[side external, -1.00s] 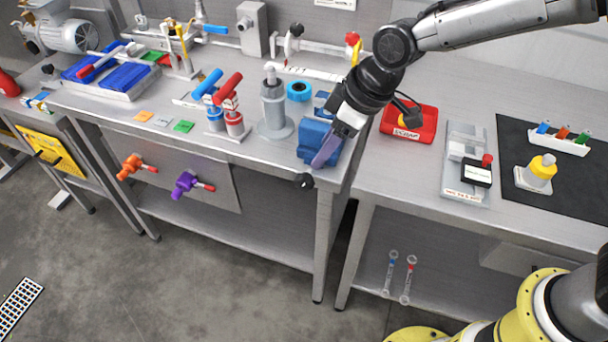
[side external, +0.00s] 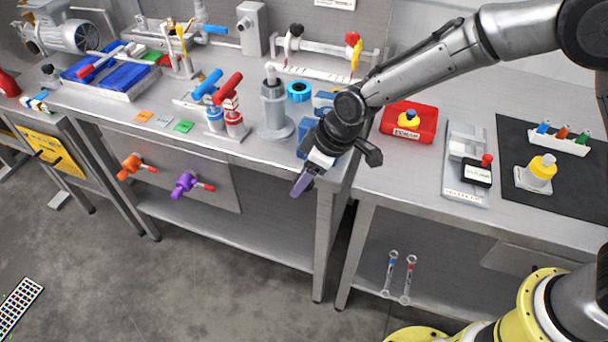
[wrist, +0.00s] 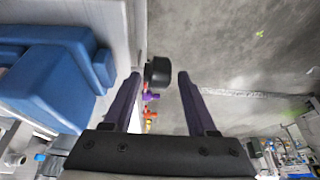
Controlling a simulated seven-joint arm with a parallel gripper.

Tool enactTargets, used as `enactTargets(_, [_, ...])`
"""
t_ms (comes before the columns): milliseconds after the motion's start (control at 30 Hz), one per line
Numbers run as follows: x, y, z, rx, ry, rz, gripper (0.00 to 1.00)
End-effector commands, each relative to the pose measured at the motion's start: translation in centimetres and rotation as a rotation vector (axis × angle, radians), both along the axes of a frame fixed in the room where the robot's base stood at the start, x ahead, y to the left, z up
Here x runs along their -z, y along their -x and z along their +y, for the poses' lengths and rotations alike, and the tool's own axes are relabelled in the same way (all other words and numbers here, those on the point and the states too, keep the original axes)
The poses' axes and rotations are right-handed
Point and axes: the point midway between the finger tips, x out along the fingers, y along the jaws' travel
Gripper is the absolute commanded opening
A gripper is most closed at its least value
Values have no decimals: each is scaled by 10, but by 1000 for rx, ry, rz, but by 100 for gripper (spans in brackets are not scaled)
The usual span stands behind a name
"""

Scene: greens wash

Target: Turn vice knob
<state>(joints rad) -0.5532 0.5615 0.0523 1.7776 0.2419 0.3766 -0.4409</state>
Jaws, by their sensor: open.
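The blue vice (side external: 306,127) is at the front edge of the bench, partly hidden by my arm. It also shows in the wrist view (wrist: 50,75) at the left. The black vice knob (wrist: 158,70) sticks out beyond the bench edge and appears between my two purple fingertips. In the side view the knob is hidden by my gripper. My gripper (side external: 299,186) is open and points down in front of the bench edge. Its fingers (wrist: 159,92) stand on both sides of the knob in the picture, with gaps; I cannot tell how deep the knob sits between them.
The steel bench edge (wrist: 136,30) runs beside my left finger. A grey cylinder stand (side external: 275,108) and red and blue handled valves (side external: 225,115) are left of the vice. A red case (side external: 409,125) is to the right. The space in front of the bench is free.

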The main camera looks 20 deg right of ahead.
Motion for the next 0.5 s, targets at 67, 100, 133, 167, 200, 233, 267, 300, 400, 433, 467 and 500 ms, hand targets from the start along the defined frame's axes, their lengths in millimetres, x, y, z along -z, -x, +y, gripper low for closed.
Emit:
enactTargets(67, [0, 0, 0, 0, 0, 0, 47])
enactTargets(100, [0, 0, 0, 0, 0, 0, 40])
enactTargets(133, [0, 0, 0, 0, 0, 0, 34])
enactTargets(167, [0, 0, 0, 0, 0, 0, 29])
enactTargets(200, [0, 0, 0, 0, 0, 0, 22])
enactTargets(233, [0, 0, 0, 0, 0, 0, 16])
enactTargets(267, [0, 0, 0, 0, 0, 0, 11])
enactTargets(300, [0, 0, 0, 0, 0, 0, 4])
enactTargets(400, [0, 0, 0, 0, 0, 0, 0])
enactTargets(433, [0, 0, 0, 0, 0, 0, 0])
enactTargets(467, [0, 0, 0, 0, 0, 0, 0])
enactTargets(500, [0, 0, 0, 0, 0, 0, 0])
